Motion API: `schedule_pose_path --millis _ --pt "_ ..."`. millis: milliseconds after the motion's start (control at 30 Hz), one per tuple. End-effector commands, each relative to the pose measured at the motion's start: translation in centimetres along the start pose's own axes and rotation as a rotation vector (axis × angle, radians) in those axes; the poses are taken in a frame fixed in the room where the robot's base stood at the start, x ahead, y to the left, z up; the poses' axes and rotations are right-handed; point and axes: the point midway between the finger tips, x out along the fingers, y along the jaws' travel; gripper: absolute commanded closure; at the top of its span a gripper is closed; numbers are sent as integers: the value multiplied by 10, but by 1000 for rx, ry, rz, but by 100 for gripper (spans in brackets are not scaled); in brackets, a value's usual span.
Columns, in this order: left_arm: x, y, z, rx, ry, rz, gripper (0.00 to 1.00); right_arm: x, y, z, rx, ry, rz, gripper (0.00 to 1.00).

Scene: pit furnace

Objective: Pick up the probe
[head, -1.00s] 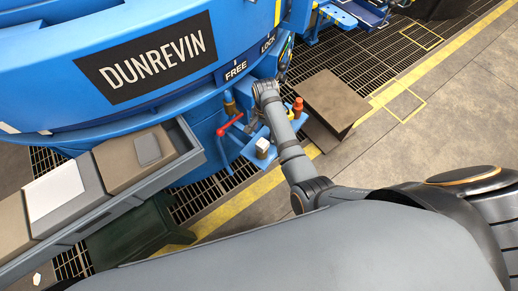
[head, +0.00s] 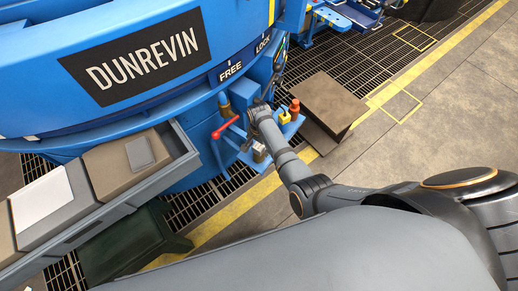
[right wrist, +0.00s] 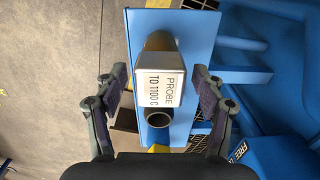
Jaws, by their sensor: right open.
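The probe (right wrist: 160,82) is a block with a white label reading "PROBE TO 1100 C". My right gripper (right wrist: 158,80) is open, one finger on each side of the probe with a visible gap to both. In the head view my right gripper (head: 253,142) reaches down over the blue shelf and partly hides the probe. My left gripper is not in view.
A red-handled valve (head: 225,128) is close left of my gripper. An orange-capped item (head: 295,106) and a yellow item (head: 285,118) stand to its right. The blue furnace (head: 200,100) is behind. A brown box (head: 328,102) stands on the grating at right.

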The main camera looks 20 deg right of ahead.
Motion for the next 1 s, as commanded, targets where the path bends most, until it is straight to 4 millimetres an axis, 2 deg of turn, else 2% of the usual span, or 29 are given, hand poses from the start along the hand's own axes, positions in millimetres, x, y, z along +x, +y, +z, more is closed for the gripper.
schedule_pose_path --millis 133,600,1000 --pt "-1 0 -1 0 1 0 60 -1 0 0 0 0 0 32" --pt "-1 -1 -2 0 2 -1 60 -1 0 0 0 1 -1 94" --pt "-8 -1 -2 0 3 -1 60 -8 0 0 0 1 -1 94"
